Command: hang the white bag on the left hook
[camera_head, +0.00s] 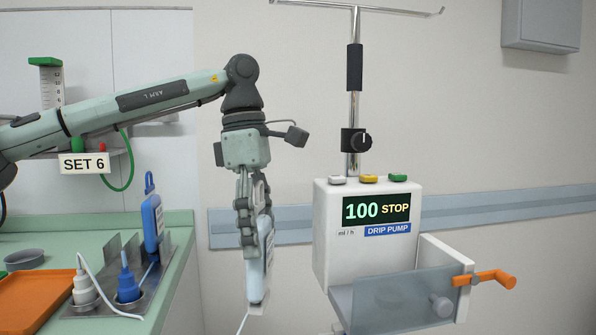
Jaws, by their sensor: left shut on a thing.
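My left gripper (252,238) points down in the middle of the view. It is shut on the white bag (260,280), which hangs nearly edge-on below and between the fingers. The bag has a pale blue-white face, and a thin white tube leaves its lower end. The fingers hide much of its upper part. The drip stand's crossbar runs along the top edge of the view, with the left hook (273,2) at its left end, well above my gripper. The right hook (442,11) is at the other end. My right gripper is out of view.
The drip pump (328,240) on the pole (355,110) stands just right of the bag, with an orange crank (490,278). At left, a green counter (185,260) bears a metal rack with a blue bag (152,222) and an orange tray (35,300).

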